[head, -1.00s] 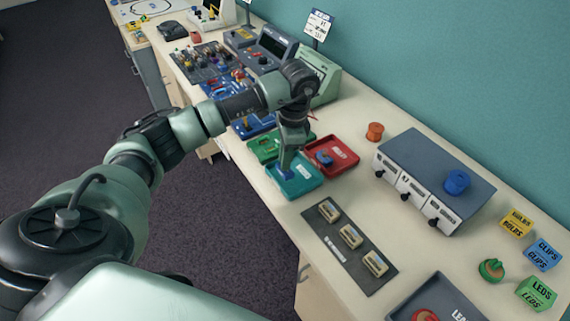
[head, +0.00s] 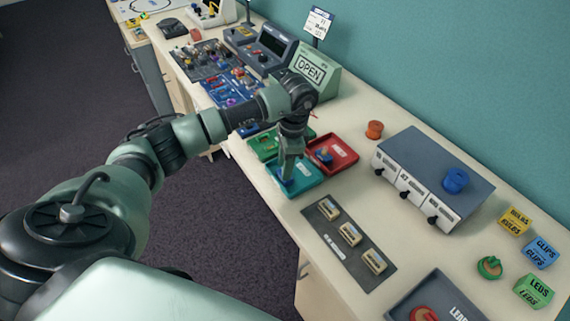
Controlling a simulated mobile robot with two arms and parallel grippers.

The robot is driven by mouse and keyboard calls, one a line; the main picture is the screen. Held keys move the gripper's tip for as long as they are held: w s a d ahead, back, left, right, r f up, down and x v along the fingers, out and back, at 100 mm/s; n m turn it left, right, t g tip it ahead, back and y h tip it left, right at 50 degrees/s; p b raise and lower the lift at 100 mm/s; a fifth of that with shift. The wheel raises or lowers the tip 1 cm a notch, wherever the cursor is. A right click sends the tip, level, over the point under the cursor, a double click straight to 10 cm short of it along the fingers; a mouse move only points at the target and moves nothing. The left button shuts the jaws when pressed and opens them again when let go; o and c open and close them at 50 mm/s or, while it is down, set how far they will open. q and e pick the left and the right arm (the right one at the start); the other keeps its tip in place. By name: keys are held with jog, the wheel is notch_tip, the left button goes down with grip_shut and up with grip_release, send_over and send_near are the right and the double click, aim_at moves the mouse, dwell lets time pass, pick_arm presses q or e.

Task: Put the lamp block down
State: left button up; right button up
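My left gripper (head: 288,178) points down into the teal tray (head: 309,185). A small dark blue piece (head: 287,183), perhaps the lamp block, shows right at its fingertips, low in the tray. The fingers and wrist partly cover it, and I cannot tell whether they are shut on it or just around it. The red tray (head: 347,156) beside it holds a small blue piece (head: 324,155). The green tray (head: 259,140) lies just behind, partly hidden by my arm. My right gripper is not in view.
A dark mat (head: 352,257) with three beige blocks lies in front of the trays. A grey drawer unit (head: 432,165) with a blue spool (head: 456,181) stands to the right. Bare tabletop lies between mat and drawer unit.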

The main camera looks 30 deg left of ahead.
pick_arm(q)
notch_tip(320, 180, up, 12)
jog(key=w+d+b, duration=0.1)
jog(key=b, duration=0.1)
dwell(0.8)
